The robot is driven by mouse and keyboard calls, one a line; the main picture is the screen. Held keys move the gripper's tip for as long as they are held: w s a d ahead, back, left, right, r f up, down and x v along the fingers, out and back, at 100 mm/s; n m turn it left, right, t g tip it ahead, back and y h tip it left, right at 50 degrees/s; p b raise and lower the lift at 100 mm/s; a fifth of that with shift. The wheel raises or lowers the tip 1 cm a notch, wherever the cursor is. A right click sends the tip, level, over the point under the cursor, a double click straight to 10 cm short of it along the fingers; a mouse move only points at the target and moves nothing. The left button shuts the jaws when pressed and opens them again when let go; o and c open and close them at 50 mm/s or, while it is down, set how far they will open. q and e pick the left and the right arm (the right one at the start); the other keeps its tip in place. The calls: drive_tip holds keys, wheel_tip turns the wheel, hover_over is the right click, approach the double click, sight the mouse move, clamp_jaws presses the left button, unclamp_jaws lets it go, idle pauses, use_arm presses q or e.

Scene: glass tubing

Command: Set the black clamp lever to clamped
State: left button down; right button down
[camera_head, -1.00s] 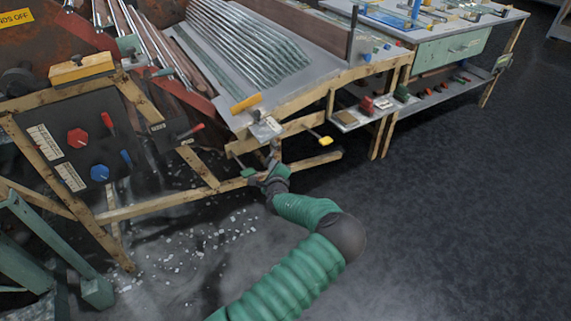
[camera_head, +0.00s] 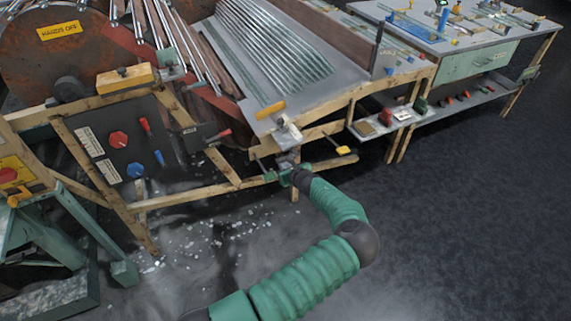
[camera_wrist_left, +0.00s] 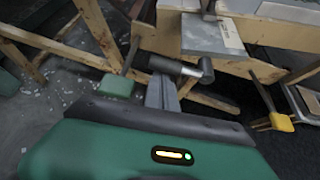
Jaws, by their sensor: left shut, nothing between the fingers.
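The black clamp lever (camera_wrist_left: 178,66) shows in the left wrist view as a dark bar with a bright metal part, lying roughly level below a grey plate (camera_wrist_left: 212,38). The plate also shows in the head view (camera_head: 286,132), at the front corner of the sloping bench. My left gripper (camera_wrist_left: 162,82) is shut and empty, with its grey fingertips just under the lever in the picture. I cannot tell whether they touch it. In the head view the left gripper (camera_head: 287,172) is small below the plate, and the lever is hard to make out there. My right gripper is not in view.
A green block on a rod (camera_wrist_left: 117,86) is left of my fingers; a yellow knob on a rod (camera_wrist_left: 282,122) is to the right. Wooden frame beams (camera_head: 215,195) stand close by. A control panel (camera_head: 128,150) is at left. The floor at right is clear.

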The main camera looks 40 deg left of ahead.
use_arm(q)
drive_tip(key=shift+r+m+g+p, duration=0.25)
drive_tip(key=shift+m+g+p, duration=0.05)
drive_tip(key=shift+p, duration=0.1)
drive_tip(key=shift+f, duration=0.15)
